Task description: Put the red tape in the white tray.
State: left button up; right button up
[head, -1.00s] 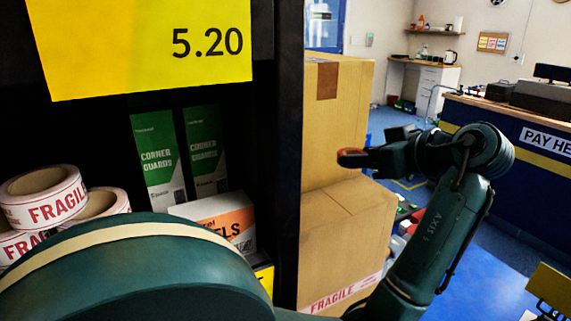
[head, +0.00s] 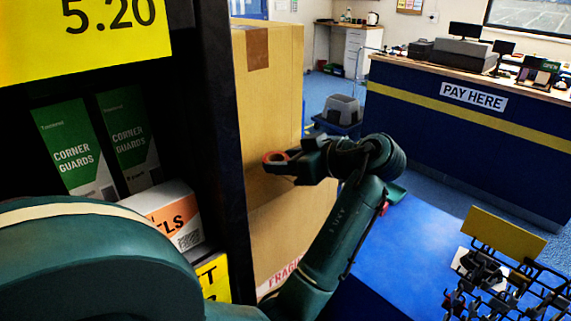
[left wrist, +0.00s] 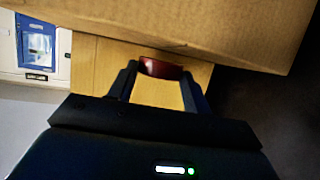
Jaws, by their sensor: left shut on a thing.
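My left gripper (head: 282,160) is in the middle of the head view, held out in front of tall brown cartons. It is shut on the red tape (head: 274,157), whose red rim shows at the fingertips. In the left wrist view the red tape (left wrist: 162,68) spans the gap between the two dark fingers of the left gripper (left wrist: 162,76), close to a cardboard surface. I see no white tray and no right gripper in these frames.
A dark shelf with green corner guard boxes (head: 72,145) and a labels box (head: 172,218) stands at left. Brown cartons (head: 268,110) stand beside it. A blue pay counter (head: 460,115) is at back right. A rack of black items (head: 500,280) is at lower right. Blue floor lies between.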

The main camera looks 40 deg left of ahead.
pick_arm(q)
jog(key=shift+f, duration=0.65)
jog(key=shift+f, duration=0.1)
jog(key=o, duration=0.5)
jog(key=shift+f, duration=0.1)
jog(key=o, duration=0.4)
jog(key=shift+o, duration=0.2)
